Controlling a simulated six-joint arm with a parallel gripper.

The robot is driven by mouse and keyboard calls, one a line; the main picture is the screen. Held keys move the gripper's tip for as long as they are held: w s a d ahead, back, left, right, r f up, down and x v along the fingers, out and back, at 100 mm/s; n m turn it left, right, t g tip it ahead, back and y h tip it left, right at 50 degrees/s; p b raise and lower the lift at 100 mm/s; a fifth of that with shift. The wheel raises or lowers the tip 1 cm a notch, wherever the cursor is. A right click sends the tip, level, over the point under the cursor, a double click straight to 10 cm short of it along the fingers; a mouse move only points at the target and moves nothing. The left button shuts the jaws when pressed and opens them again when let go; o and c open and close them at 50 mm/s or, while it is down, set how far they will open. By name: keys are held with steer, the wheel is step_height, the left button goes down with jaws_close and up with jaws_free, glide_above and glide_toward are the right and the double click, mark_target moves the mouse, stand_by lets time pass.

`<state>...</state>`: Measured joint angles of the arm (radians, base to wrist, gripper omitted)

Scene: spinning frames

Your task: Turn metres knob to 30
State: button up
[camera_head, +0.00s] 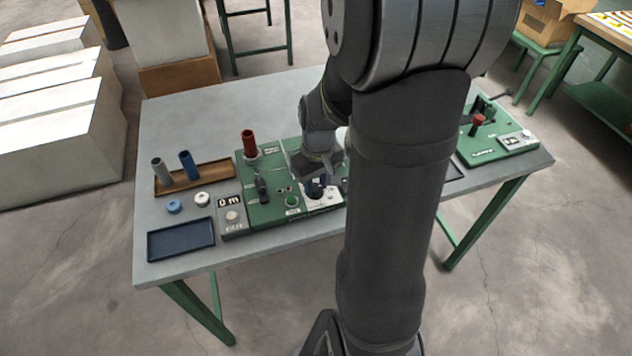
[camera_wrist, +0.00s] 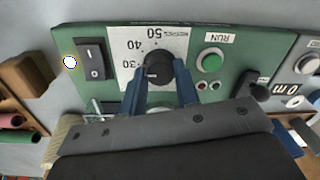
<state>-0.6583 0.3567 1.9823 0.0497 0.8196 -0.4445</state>
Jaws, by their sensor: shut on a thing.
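The metres knob (camera_wrist: 158,66) is a black round knob on a white dial plate (camera_wrist: 135,45) marked 30, 40 and 50, seen turned around in the wrist view. My gripper (camera_wrist: 163,86) has its two blue fingers shut on the knob, one on each side. A small pale mark shows on the knob, but I cannot read its setting surely. In the head view my gripper (camera_head: 317,186) reaches down over the dial plate (camera_head: 325,200) on the green panel (camera_head: 275,212), and the knob is mostly hidden. The display (camera_head: 229,202) reads 0 m.
A green RUN button (camera_wrist: 208,63) and a black rocker switch (camera_wrist: 93,62) flank the dial. A red spool (camera_head: 249,143) stands on the panel's back. A brown tray (camera_head: 217,181) with grey and blue spools and a dark blue tray (camera_head: 181,240) lie left. Another green panel (camera_head: 495,140) stands right.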

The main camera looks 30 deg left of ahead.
mark_target(318, 185)
stand_by(0.3)
steer(key=o, duration=1)
steer(key=r, duration=1.7)
steer(key=shift+w+d+r, duration=0.2)
steer(key=shift+w+r, duration=0.05)
steer(key=shift+w, duration=0.05)
steer(key=shift+f, duration=0.1)
steer(key=f, duration=1.7)
steer(key=shift+s+a+f, duration=0.15)
steer(key=shift+s+a, duration=0.05)
steer(key=shift+s, duration=0.1)
